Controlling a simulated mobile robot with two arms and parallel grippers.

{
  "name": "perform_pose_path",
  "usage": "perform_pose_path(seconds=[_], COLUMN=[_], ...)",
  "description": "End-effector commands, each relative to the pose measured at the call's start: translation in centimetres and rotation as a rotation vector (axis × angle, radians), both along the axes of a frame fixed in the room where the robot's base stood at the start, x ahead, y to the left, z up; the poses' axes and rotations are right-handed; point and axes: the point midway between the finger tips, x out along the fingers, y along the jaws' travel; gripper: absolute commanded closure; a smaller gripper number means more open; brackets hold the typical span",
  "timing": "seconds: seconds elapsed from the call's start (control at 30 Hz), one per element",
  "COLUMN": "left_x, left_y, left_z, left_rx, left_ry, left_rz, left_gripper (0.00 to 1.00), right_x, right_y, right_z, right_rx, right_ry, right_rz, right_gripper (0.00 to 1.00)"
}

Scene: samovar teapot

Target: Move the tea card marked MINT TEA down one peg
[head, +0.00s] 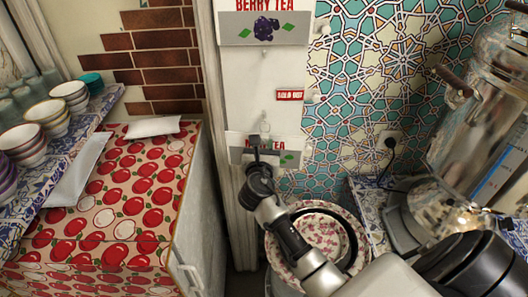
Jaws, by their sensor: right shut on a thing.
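The tea card with red lettering (287,158) is at the bottom of the visible white board (262,88). Its middle letters are hidden by my right gripper, leaving an M and TEA readable, and a green leaf shows at its right. My right gripper (255,143) is shut on this card at its upper middle. I cannot tell whether the card is clear of the board or still on a peg. A pale peg (266,119) shows on the bare board just above the card. My left gripper is not in view.
A BERRY TEA card (262,27) hangs higher up, with a small red SOLD OUT tag (290,95) between. A samovar (482,98) stands at right. Below are a floral plate (322,233) and, left, an apple-patterned cloth (120,200) beside a shelf of stacked bowls (48,118).

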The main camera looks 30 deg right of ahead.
Motion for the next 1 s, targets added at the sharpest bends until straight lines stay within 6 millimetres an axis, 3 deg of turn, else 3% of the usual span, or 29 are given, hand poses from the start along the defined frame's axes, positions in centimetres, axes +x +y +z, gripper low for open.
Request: perform_pose_path(seconds=[0.23,1.0], left_x=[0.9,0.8], left_y=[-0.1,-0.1], left_z=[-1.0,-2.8], left_rx=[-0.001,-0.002], left_ry=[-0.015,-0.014], left_rz=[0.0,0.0], left_gripper=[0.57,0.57], right_x=[1.3,4.8], right_y=[-0.8,-2.9], right_z=[-0.2,-0.9], right_rx=[-0.001,-0.002], right_ry=[-0.003,0.0], right_rz=[0.0,0.001], right_gripper=[0.99,0.99])
